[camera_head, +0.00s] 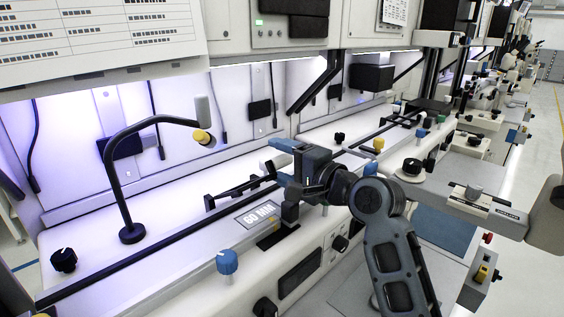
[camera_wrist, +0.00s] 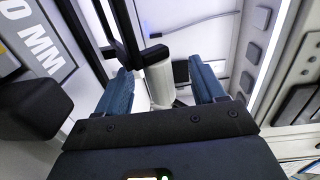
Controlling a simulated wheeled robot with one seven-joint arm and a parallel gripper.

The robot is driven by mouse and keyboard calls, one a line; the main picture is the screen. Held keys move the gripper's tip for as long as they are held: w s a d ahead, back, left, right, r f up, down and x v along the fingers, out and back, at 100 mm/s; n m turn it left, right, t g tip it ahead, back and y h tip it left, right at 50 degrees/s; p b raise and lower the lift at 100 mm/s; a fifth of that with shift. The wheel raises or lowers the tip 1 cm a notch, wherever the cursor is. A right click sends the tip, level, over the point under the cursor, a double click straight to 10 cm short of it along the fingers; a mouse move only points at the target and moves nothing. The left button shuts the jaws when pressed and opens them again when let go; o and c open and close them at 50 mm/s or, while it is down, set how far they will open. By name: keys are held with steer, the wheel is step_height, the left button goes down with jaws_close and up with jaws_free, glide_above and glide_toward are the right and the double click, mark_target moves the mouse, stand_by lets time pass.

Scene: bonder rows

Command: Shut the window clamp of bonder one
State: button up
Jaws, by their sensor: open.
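My gripper (camera_head: 279,163) has blue fingers and is open over the bench of the near bonder, beside the "60 MM" label (camera_head: 256,215). In the wrist view, a pale cylindrical handle (camera_wrist: 159,82) on a dark lever shows between the open fingers (camera_wrist: 161,88), with gaps on both sides. In the head view a black lever (camera_head: 238,190), which seems to be the window clamp, lies low by the label, its pale end (camera_head: 266,169) close to the fingertips. Whether the handle is fully between the fingers in depth, I cannot tell. My wrist hides part of the clamp area.
A black curved lamp arm (camera_head: 122,160) with a yellow-ringed head stands at left. A blue knob (camera_head: 227,262) and a black knob (camera_head: 64,260) rise from the bench. A long black rail (camera_head: 160,240) runs along it. More bonders recede at right beside a clear aisle.

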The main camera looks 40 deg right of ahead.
steer(key=shift+s, duration=0.1)
steer(key=shift+s+r+p, duration=0.2)
steer(key=shift+s+p, duration=0.4)
steer(key=shift+s, duration=2.75)
steer(key=shift+s, duration=0.1)
steer(key=s+b, duration=0.1)
steer(key=s, duration=0.6)
steer(key=shift+s+r, duration=0.25)
steer(key=shift+s, duration=0.1)
steer(key=shift+f, duration=0.1)
